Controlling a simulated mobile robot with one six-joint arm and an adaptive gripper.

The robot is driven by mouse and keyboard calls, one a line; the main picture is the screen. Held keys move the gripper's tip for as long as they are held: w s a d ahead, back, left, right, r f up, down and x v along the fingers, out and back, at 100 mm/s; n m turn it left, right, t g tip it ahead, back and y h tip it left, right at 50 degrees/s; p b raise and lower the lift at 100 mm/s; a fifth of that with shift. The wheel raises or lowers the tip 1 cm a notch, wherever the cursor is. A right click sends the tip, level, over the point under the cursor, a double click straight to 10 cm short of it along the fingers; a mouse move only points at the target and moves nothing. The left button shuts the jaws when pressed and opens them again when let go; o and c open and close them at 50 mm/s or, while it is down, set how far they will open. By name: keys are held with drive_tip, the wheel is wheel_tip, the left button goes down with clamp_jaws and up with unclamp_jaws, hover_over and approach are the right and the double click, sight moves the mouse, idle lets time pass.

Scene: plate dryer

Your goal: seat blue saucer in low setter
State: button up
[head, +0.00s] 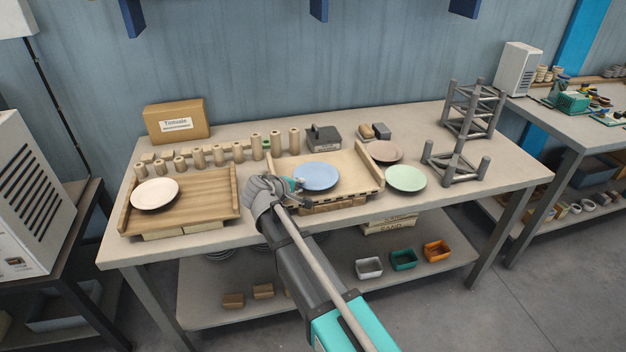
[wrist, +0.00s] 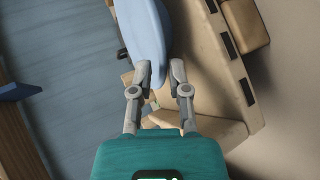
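The blue saucer (head: 317,177) lies roughly level over the middle of a light wooden setter (head: 362,164). I cannot tell whether it rests on the board or is just above it. My gripper (head: 297,189) is at the saucer's left front edge. In the wrist view, the blue saucer (wrist: 146,28) is nearly edge-on, and its near rim reaches between the fingertips of my gripper (wrist: 161,72). The fingers are partly closed with a gap between them. Whether both pads press on the rim cannot be made out.
A wooden board (head: 205,205) with a cream saucer (head: 155,194) is at the left. A green saucer (head: 405,178), a pinkish saucer (head: 383,151) and a grey post frame (head: 455,165) stand to the right. Small cylinders line the back, near a dark box (head: 324,138).

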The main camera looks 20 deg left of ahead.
sight(316, 179)
drive_tip(key=shift+b+x, duration=0.5)
drive_tip(key=shift+x, duration=1)
clamp_jaws()
